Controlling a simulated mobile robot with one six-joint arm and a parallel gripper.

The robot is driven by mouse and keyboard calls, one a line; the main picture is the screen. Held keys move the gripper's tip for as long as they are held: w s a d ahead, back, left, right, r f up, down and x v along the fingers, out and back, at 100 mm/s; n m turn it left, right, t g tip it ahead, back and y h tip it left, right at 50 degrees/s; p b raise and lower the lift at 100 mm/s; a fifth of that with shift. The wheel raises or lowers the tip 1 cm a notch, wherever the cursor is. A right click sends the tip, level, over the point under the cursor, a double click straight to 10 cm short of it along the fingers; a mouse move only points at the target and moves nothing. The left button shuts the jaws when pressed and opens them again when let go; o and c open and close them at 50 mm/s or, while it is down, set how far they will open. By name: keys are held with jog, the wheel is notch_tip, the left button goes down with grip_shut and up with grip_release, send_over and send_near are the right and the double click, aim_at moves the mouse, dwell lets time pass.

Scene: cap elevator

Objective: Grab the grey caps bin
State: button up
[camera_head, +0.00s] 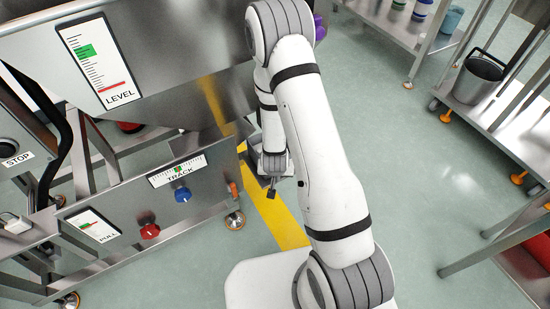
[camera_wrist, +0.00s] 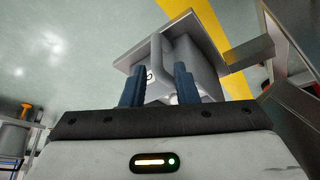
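In the wrist view, a light grey bin-like body (camera_wrist: 208,80) with a flat grey plate or rim (camera_wrist: 130,56) lies just beyond my gripper (camera_wrist: 158,68). The two dark blue fingers stand well apart, with part of the grey body showing between them. I see no clear grip on it, and contact is hard to judge. In the head view, my gripper (camera_head: 271,188) is low beside the metal machine, over the yellow floor stripe. A small grey shape (camera_head: 252,163) shows there; my arm hides much of it.
The machine's front panel (camera_head: 210,205), with red and blue knobs, stands close on the left. A steel cart (camera_head: 525,130) on the right carries a metal bucket (camera_head: 476,80). The floor (camera_head: 410,185) between my arm and the cart is clear.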

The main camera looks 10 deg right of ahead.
jog(key=b+x, duration=0.1)
jog(key=x, duration=0.2)
jog(key=b+x, duration=0.1)
jog(key=x, duration=0.2)
jog(key=shift+w+d+b, duration=0.25)
jog(key=shift+w+b, duration=0.05)
jog(key=shift+b, duration=0.1)
jog(key=shift+c, duration=0.2)
